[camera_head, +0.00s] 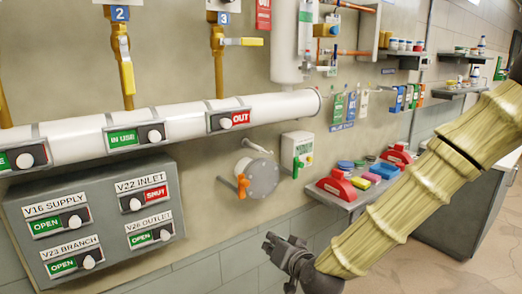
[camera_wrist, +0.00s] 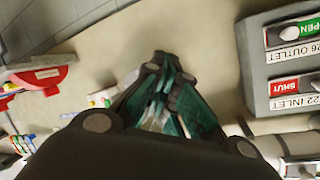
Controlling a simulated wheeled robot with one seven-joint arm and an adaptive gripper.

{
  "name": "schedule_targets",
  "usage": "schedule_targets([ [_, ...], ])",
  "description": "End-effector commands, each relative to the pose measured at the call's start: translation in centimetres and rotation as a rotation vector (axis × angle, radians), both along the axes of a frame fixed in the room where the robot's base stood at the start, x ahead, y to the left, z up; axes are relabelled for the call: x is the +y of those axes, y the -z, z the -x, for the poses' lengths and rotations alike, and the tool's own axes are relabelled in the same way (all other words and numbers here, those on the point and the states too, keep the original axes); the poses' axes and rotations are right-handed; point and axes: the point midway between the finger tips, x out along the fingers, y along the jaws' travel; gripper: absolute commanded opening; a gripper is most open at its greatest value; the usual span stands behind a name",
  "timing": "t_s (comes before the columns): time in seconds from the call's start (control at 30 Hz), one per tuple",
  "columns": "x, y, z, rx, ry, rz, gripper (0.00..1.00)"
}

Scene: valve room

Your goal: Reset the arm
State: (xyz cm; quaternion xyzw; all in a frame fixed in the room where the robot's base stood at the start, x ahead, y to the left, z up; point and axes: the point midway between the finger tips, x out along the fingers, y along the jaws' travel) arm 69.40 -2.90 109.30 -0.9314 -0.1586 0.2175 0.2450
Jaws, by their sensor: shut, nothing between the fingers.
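My gripper (camera_head: 272,245) is at the lower middle of the head view, at the end of my arm in a ribbed tan cover that comes in from the right. Its fingers point left and hold nothing. In the wrist view my gripper (camera_wrist: 160,62) is in the middle, with its dark green-grey fingers closed together. It looks apart from the wall and the grey valve panel (camera_head: 100,170), which shows lower left in the head view and at the right of the wrist view (camera_wrist: 262,60).
A white pipe (camera_head: 75,148) runs along the wall with OUT and IN USE sliders. A round flange with an orange handle (camera_head: 243,185) sticks out above my gripper. A shelf with red holders (camera_head: 335,190) stands behind my arm. Bare floor (camera_head: 440,265) shows lower right.

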Motion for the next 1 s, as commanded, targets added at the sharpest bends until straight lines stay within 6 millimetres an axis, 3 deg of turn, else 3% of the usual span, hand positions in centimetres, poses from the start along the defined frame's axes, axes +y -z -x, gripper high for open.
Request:
schedule_targets([
  [0.03, -0.5, 3.1, 0.9, 0.053, -0.003, 0.026, 0.00],
  [0.2, -2.5, 12.2, 4.3, 0.215, -0.012, 0.109, 0.00],
  [0.37, -4.7, 20.0, 8.7, 0.369, -0.022, 0.189, 0.00],
  [0.5, -7.1, 26.2, 13.3, 0.505, -0.033, 0.260, 0.00],
  [0.8, -13.1, 36.8, 25.7, 0.807, -0.063, 0.421, 0.00],
  [1.0, -17.2, 40.8, 33.8, 0.984, -0.087, 0.520, 0.00],
])
